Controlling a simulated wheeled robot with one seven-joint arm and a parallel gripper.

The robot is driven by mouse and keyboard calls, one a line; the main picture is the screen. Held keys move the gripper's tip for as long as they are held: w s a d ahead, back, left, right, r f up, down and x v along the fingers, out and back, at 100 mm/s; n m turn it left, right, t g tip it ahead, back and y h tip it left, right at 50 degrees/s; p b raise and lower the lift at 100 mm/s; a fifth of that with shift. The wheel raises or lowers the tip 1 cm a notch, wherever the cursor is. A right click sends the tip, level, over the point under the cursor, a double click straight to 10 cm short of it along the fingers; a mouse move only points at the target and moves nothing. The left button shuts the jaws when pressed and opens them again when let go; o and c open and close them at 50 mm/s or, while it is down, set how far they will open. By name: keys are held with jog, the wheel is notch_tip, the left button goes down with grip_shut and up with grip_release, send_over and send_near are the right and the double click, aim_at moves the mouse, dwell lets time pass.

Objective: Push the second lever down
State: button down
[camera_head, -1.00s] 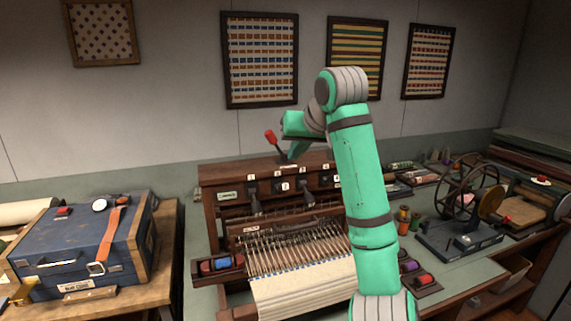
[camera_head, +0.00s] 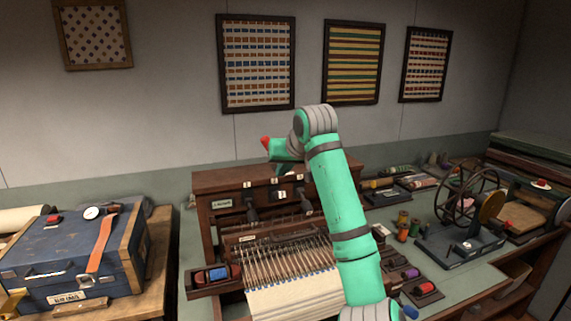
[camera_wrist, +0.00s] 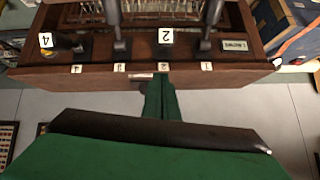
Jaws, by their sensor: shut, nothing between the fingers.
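The machine (camera_head: 225,180) has a row of numbered levers. Levers 1 (camera_head: 250,214) and 3 (camera_head: 305,206) hang down at its front. A red knob (camera_head: 265,140) stands above the top board, near the place marked 2; its stem is hidden in the head view. My gripper (camera_head: 282,150) is just right of this knob, above the board. In the wrist view, my gripper (camera_wrist: 159,82) is shut and empty, with its narrow green fingers by the small label 2. Levers 1 (camera_wrist: 211,22) and 3 (camera_wrist: 117,22) show beyond. Contact with the second lever cannot be told.
A blue case (camera_head: 75,255) stands left of the machine. A spinning wheel (camera_head: 470,195) and thread spools (camera_head: 403,218) stand to the right. Framed textiles (camera_head: 257,62) hang on the wall behind.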

aim_at(278, 195)
jog(key=shift+s+f, duration=0.45)
jog(key=shift+f, duration=0.3)
jog(key=shift+s+f, duration=0.45)
jog(key=shift+f, duration=0.25)
jog(key=shift+d, duration=0.1)
